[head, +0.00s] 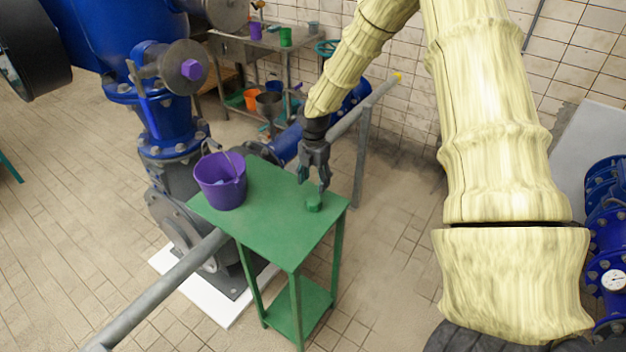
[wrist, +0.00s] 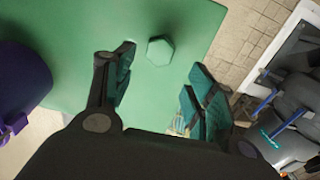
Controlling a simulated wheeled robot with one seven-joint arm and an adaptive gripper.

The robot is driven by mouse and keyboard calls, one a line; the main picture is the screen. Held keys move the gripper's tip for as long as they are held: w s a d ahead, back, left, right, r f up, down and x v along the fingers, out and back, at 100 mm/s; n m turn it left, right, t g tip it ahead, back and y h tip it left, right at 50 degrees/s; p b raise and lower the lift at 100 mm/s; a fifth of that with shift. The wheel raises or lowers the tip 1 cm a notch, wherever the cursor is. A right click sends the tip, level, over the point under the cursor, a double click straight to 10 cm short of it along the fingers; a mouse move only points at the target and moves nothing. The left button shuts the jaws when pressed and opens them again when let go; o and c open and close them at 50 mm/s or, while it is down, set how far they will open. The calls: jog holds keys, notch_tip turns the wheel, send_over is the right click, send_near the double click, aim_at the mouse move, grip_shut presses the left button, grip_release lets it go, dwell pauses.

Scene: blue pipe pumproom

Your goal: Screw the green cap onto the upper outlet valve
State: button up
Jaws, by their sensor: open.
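The green cap (head: 313,202) sits on the green table (head: 262,222), near its right corner. In the wrist view it shows as a green hexagon (wrist: 160,50) on the table top, just beyond the space between my fingertips. My gripper (head: 314,183) is open and empty, pointing down just above the cap, with no visible contact. Its two fingers also show in the wrist view (wrist: 162,66). A blue valve (head: 168,115) stands at upper left, with a round grey flange bearing a purple hexagonal piece (head: 192,69). I cannot tell which fitting is the upper outlet valve.
A purple bucket (head: 220,181) stands on the table's left part and edges into the wrist view (wrist: 22,85). A grey pipe (head: 160,288) runs at front left. A metal workbench (head: 262,42) with cups stands behind. Tiled floor is clear right of the table.

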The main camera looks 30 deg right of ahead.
aim_at(313, 201)
notch_tip(313, 201, down, 6)
jog(key=b, duration=0.4)
jog(key=shift+b, duration=0.3)
jog(key=shift+f+b, duration=0.7)
jog(key=shift+f, duration=1.6)
jog(key=shift+s+a+f, duration=0.1)
jog(key=shift+s, duration=0.2)
jog(key=c, duration=0.9)
jog(key=shift+o, duration=0.2)
jog(key=shift+a, duration=0.1)
jog(key=shift+w+r+p, duration=0.4)
jog(key=shift+r+p, duration=0.4)
jog(key=shift+p, duration=0.1)
jog(key=shift+s+r+p, duration=0.2)
jog(key=shift+r+p, duration=0.65)
jog(key=shift+r, duration=0.35)
jog(key=shift+r+p, duration=0.85)
jog(key=shift+r, duration=0.15)
